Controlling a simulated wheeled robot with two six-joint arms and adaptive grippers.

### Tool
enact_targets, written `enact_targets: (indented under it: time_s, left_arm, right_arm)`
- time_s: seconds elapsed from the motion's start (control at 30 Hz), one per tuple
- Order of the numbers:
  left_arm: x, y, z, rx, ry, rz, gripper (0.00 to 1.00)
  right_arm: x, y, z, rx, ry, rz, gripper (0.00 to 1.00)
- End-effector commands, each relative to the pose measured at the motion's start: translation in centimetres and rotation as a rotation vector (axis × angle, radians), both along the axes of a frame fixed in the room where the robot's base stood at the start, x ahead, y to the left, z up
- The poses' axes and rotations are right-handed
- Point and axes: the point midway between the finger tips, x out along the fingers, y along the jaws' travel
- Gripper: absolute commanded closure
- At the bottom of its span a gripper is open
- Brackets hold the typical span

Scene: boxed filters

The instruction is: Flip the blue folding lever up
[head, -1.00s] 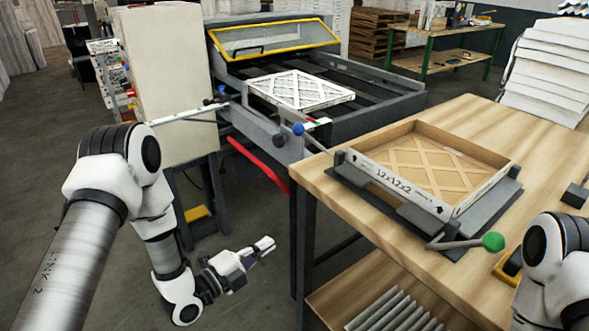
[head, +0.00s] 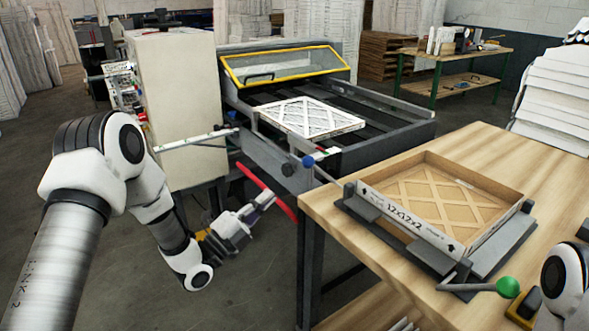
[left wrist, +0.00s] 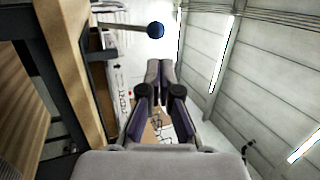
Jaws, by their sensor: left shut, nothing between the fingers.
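The blue folding lever is a thin rod (head: 325,175) with a blue ball knob (head: 308,160), sticking out past the left edge of the wooden table beside the box fixture. My left gripper (head: 267,198) is shut and empty. In the head view it shows below and left of the knob, near the red bar. In the left wrist view the closed fingertips (left wrist: 160,68) point up the picture towards the blue knob (left wrist: 155,30), with a visible gap. My right gripper is out of the frame; only part of the right arm shows.
An open box marked 12x12x2 (head: 411,213) sits in the fixture on the wooden table (head: 465,150). A green-knobbed lever (head: 507,287) is at its front. A red bar (head: 266,190) runs along the conveyor machine (head: 400,135), which carries a white filter (head: 308,117).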

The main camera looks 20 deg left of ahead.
Motion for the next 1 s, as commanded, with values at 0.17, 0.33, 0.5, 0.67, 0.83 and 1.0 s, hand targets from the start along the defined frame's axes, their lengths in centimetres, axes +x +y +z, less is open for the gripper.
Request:
enact_targets:
  time_s: [0.17,0.33,0.5,0.67,0.83,1.0]
  left_arm:
    - [3.2,-2.0,1.9,0.003,-0.003,-0.005,1.00]
    - [6.1,-3.5,3.2,0.001,-0.001,-0.001,1.00]
    - [7.8,-4.4,3.7,-0.001,0.000,-0.001,1.00]
    - [8.1,-4.6,3.7,-0.002,0.001,0.000,1.00]
    - [8.1,-4.5,3.7,-0.002,0.001,0.000,1.00]
    - [8.1,-4.5,3.9,0.002,0.006,-0.001,1.00]
  right_arm:
    - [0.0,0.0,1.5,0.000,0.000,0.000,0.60]
    - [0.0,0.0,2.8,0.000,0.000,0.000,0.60]
    - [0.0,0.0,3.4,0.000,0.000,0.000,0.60]
    - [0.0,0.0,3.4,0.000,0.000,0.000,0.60]
    - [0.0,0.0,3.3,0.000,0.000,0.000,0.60]
    - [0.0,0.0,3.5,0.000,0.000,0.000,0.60]
